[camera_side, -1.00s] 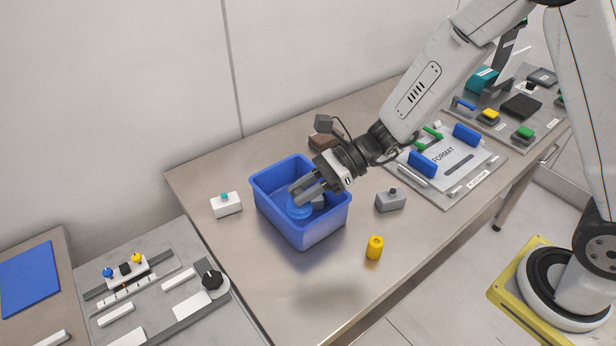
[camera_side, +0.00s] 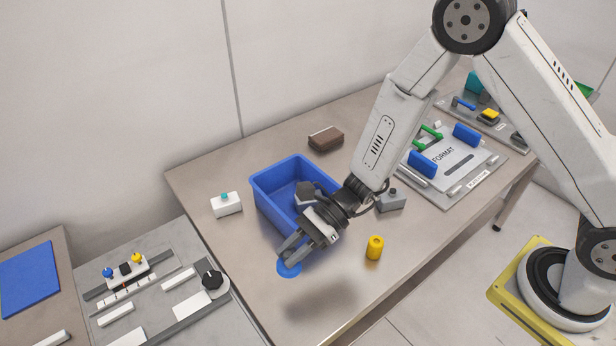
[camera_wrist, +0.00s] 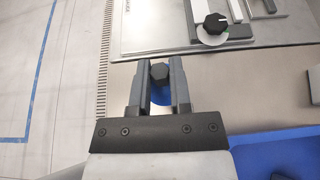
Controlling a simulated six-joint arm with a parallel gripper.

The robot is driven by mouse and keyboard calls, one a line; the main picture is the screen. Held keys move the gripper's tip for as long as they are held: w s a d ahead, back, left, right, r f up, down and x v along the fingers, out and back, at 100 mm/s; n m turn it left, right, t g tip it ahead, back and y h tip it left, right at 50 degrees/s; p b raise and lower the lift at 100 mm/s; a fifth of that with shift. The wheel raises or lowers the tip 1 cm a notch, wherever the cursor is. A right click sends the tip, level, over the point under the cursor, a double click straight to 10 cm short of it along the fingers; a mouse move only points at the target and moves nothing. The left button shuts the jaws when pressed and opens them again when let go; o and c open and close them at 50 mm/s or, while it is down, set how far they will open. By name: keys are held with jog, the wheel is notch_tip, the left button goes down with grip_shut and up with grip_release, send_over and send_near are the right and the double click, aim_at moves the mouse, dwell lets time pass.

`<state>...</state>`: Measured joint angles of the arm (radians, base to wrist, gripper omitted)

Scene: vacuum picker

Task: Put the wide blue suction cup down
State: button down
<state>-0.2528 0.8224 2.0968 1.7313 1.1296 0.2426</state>
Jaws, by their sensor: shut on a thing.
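The wide blue suction cup (camera_side: 289,269) is a round blue disc below my fingertips, just outside the front corner of the blue bin (camera_side: 277,218) in the side view. My gripper (camera_side: 291,254) points down toward the front left and is shut on the cup. In the wrist view the gripper (camera_wrist: 159,70) has a dark hexagonal top between its fingers, with part of the blue cup (camera_wrist: 160,98) showing below it. The fingers hide much of the cup. I cannot tell how far it is above the table.
A yellow cylinder (camera_side: 374,247) and a grey button box (camera_side: 391,201) stand right of the bin. A white box with a teal button (camera_side: 226,203) stands left. A brown box (camera_side: 326,138) lies behind. A panel with a black knob (camera_side: 212,281) is at left. The front table is clear.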

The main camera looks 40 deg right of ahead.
jog(key=shift+f, duration=0.55)
jog(key=shift+f, duration=0.1)
jog(key=shift+f, duration=2.1)
jog(key=shift+f, duration=1.75)
jog(key=shift+f, duration=0.15)
jog(key=c, duration=0.6)
grip_release()
jog(key=shift+o, duration=0.2)
